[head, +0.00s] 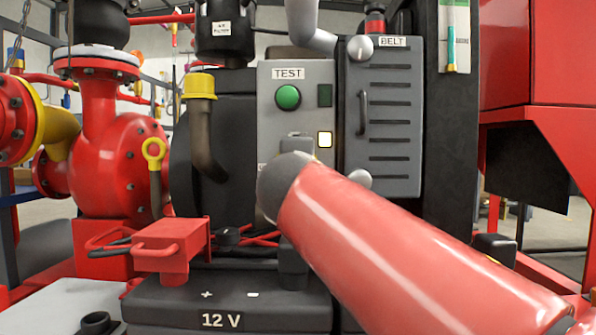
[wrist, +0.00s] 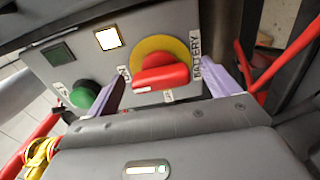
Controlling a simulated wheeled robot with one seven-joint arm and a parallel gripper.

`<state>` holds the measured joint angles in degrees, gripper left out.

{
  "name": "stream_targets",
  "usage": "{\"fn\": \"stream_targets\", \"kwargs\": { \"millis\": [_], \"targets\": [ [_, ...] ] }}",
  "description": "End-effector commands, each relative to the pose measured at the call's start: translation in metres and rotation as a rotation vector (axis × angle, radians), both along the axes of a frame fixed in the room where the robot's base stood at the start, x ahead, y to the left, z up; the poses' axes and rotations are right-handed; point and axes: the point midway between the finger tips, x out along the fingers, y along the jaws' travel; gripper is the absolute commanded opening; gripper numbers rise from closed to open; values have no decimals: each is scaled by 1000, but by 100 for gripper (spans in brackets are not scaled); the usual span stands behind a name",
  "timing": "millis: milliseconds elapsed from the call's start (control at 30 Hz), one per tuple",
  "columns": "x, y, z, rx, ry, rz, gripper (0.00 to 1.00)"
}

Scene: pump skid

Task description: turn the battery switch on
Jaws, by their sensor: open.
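The battery switch (wrist: 163,76) is a red knob with a raised grip on a yellow disc, beside the word BATTERY in the wrist view. Its grip lies roughly across the wrist picture, tilted slightly. Small labels beside the disc are partly hidden and hard to read. My gripper (wrist: 165,70) is open, with one pale lavender finger on each side of the knob. I cannot tell whether either finger touches it. In the head view my red arm and wrist hide the switch.
The panel has a green TEST button (head: 288,97), a dark indicator (head: 325,95) and a lit indicator (head: 325,139). A grey BELT cover (head: 383,125) stands to the right. A black 12 V battery (head: 222,305) and red terminal cover (head: 160,245) sit below. Red cables run nearby.

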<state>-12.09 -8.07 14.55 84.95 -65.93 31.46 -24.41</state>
Motion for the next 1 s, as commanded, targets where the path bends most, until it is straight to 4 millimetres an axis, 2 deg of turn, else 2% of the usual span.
{"fn": "stream_targets", "kwargs": {
  "millis": [167,400,600,1000],
  "targets": [
    [-7,0,1,-1,-1,1,87],
    [-48,2,1,-1,-3,1,87],
    [-73,2,0,0,-1,0,87],
    [-78,3,0,0,0,0,87]
  ]
}}
